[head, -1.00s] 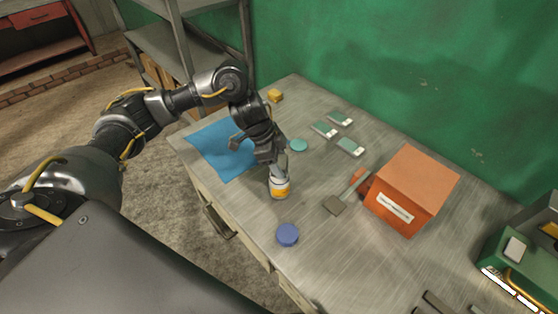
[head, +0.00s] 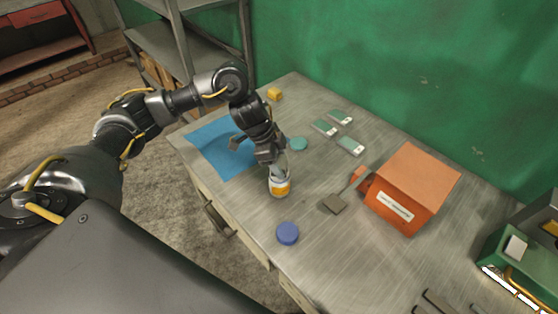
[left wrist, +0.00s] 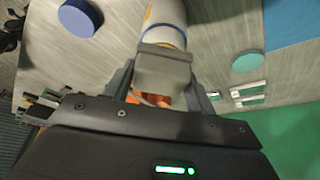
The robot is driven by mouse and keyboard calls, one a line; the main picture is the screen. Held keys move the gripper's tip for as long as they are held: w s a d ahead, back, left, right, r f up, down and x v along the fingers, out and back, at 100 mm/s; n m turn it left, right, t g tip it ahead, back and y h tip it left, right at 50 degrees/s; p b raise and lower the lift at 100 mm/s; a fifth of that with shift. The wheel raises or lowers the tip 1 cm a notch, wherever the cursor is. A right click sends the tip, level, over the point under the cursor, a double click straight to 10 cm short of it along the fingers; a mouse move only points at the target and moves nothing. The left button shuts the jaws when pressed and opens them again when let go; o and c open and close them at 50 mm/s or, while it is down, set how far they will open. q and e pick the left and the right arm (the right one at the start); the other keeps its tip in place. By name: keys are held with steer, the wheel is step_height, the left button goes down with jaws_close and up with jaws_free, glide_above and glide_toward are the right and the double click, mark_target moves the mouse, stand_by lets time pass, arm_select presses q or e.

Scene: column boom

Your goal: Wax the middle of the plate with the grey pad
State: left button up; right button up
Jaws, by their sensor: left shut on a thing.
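My left gripper (head: 274,160) is shut on a small flat grey pad (left wrist: 165,68), just above a white jar with an orange label (head: 279,187). In the left wrist view the jar (left wrist: 166,20) lies directly beyond the pad, and something orange shows between the fingers. I cannot tell whether the pad touches the jar or its contents. A flat blue sheet (head: 212,150) lies at the table's left end, partly hidden by my arm; I cannot tell whether it is the plate. My right gripper is out of view.
A blue disc (head: 287,233) lies near the front edge and a teal disc (head: 299,144) behind the gripper. A scraper-like tool (head: 333,203) lies beside an orange box (head: 412,188).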

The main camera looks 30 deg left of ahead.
mark_target(280, 161)
arm_select(q)
steer(key=shift+s+f+p, duration=0.1)
steer(key=shift+f+p, duration=0.05)
steer(key=shift+p, duration=0.15)
stand_by(1.4)
step_height(280, 161, up, 7)
steer(key=p, duration=0.8)
stand_by(0.3)
stand_by(0.5)
